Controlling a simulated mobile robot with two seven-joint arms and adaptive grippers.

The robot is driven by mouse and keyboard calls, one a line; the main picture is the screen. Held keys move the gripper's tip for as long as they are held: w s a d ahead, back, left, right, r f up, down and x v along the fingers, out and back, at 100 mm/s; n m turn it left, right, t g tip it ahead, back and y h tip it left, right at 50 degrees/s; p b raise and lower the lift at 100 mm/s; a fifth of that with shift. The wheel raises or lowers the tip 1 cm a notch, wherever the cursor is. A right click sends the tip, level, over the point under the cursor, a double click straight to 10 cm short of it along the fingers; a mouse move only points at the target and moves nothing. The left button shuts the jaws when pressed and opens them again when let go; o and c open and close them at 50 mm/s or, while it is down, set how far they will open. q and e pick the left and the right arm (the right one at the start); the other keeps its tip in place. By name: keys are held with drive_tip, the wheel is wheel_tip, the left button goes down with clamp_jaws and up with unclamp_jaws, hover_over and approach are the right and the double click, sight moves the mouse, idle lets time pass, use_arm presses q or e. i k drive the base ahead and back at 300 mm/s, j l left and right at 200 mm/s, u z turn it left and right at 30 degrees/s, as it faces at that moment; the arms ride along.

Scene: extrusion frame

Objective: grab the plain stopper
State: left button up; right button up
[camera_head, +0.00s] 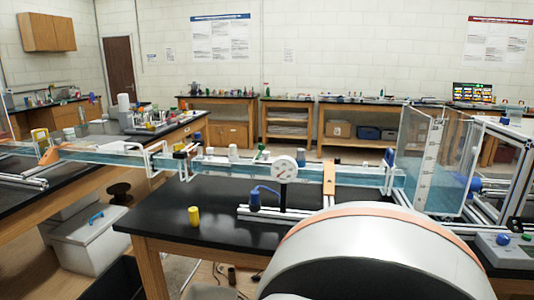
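A small yellow cylinder (194,217) stands upright on the front black table, near its left front part. It is the only loose stopper-like piece on that bare tabletop, but I cannot tell for sure that it is the plain stopper. A small white piece (233,152) and a green-topped piece (262,154) show at the clear flume above the table. They are too small to identify. Neither of my grippers is in view.
The long clear flume (310,173) with bluish water crosses above the black table (222,232). A round dial gauge (284,169) and a blue fitting (254,200) stand behind and right of the yellow cylinder. A clear tank (436,160) stands at right. The tabletop around the cylinder is clear.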

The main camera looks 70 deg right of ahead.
sight(233, 148)
drive_tip(key=z, duration=1.95)
drive_tip(key=i+j, duration=0.1)
drive_tip(key=j, duration=0.75)
drive_tip(key=i+j+z, duration=0.15)
drive_tip(key=j, duration=0.7)
